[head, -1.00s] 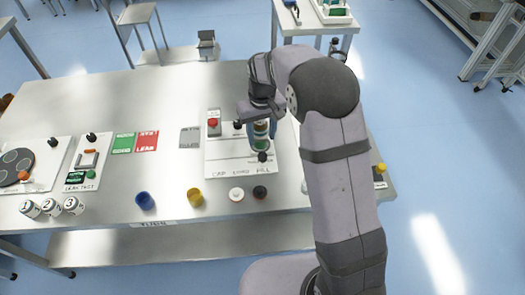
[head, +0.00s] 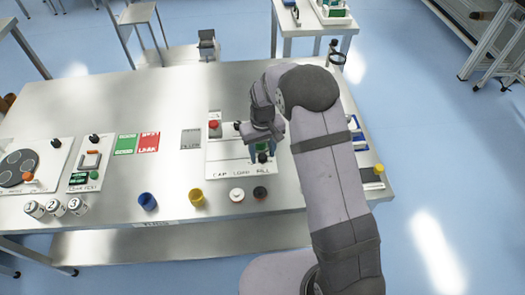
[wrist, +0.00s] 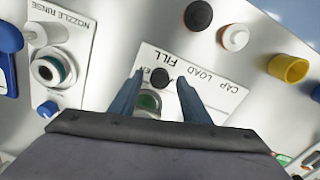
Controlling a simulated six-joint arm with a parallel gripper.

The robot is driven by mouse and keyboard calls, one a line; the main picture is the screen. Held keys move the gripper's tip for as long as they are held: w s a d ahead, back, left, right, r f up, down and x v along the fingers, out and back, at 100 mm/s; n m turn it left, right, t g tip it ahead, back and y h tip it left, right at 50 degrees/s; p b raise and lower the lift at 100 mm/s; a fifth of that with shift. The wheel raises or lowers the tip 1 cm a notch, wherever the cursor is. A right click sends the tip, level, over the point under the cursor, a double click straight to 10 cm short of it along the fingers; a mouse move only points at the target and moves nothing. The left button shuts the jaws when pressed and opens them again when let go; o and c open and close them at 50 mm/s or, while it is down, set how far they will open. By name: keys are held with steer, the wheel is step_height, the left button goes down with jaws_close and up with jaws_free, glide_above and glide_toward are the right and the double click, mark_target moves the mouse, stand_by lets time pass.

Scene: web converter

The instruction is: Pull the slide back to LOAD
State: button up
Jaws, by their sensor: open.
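The slide's black knob (head: 263,157) stands at the near edge of the white station panel (head: 222,158), in line with the FILL label. In the wrist view the knob (wrist: 161,78) shows between the two blue fingertips. A container with green on it (wrist: 148,103) shows behind the knob, partly hidden by my gripper. My gripper (head: 263,149) is open, pointing down at the FILL end, with a finger on each side of the knob. I cannot tell whether either finger touches it. The LOAD label (wrist: 200,78) lies between CAP and FILL.
A red button (head: 214,125) and another black knob (head: 237,125) are on the panel's far side. A black cap (head: 260,192), white cap (head: 237,195), yellow cup (head: 196,197) and blue cup (head: 147,201) line the near edge. The nozzle rinse fixture (wrist: 55,70) is beside the panel.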

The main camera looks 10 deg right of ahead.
steer(key=shift+f, duration=0.1)
jaws_close()
steer(key=a+b, duration=0.1)
steer(key=a, duration=0.6)
steer(key=shift+a, duration=0.3)
jaws_free()
step_height(320, 180, up, 7)
steer(key=b, duration=0.2)
steer(key=shift+r, duration=0.2)
stand_by(0.4)
